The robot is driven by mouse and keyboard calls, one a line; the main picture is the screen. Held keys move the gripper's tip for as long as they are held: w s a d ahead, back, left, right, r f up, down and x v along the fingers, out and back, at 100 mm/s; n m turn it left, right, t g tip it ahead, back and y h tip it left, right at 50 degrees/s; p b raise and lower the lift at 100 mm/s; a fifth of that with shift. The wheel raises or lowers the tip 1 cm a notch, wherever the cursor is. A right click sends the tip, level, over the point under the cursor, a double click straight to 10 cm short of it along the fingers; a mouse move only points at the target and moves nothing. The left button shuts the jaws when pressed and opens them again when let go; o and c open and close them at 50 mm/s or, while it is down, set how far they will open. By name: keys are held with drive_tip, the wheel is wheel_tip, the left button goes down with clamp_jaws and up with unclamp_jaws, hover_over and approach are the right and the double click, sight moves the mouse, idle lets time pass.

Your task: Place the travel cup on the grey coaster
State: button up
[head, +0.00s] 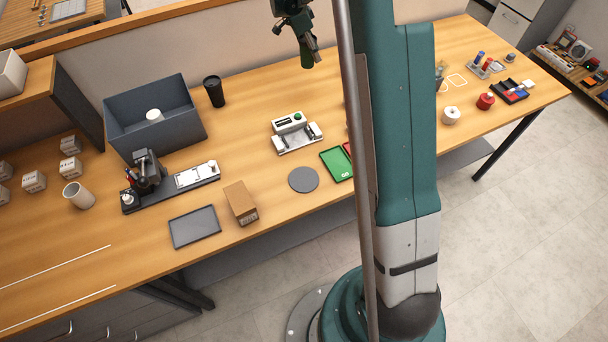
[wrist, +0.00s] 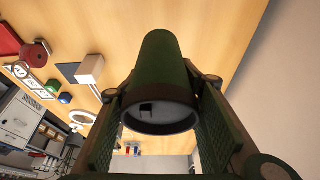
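A dark green, round cup-like object, seemingly the travel cup (wrist: 160,65), is between the two fingers of my gripper (wrist: 160,95) in the wrist view. Its dark round end with a small opening faces the camera. In the head view my gripper (head: 305,42) is high above the back of the table, and the green cup (head: 307,60) hangs below it, clear of the table. The grey coaster (head: 303,180) is a flat, bare disc near the table's front edge, below my gripper in the picture.
A black lidded tumbler (head: 214,92) stands beside a grey bin (head: 180,133). Around the coaster are a white device (head: 297,137), a green tray (head: 337,164) and a cardboard box (head: 240,203). A dark grey tray (head: 195,227) lies farther left.

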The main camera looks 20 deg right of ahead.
drive_tip(key=s+a+r, duration=0.2)
drive_tip(key=s+a, duration=0.7)
drive_tip(key=s, duration=0.1)
drive_tip(key=b, duration=0.2)
hover_over(310, 176)
drive_tip(key=f, duration=0.2)
drive_tip(key=shift+s+n, duration=0.1)
drive_tip(key=shift+n, duration=0.3)
drive_tip(key=shift+f+b, duration=0.65)
drive_tip(key=shift+f, duration=2.25)
drive_tip(key=shift+f+b, duration=0.4)
drive_tip(key=shift+f, duration=1.7)
drive_tip(key=shift+f, duration=0.1)
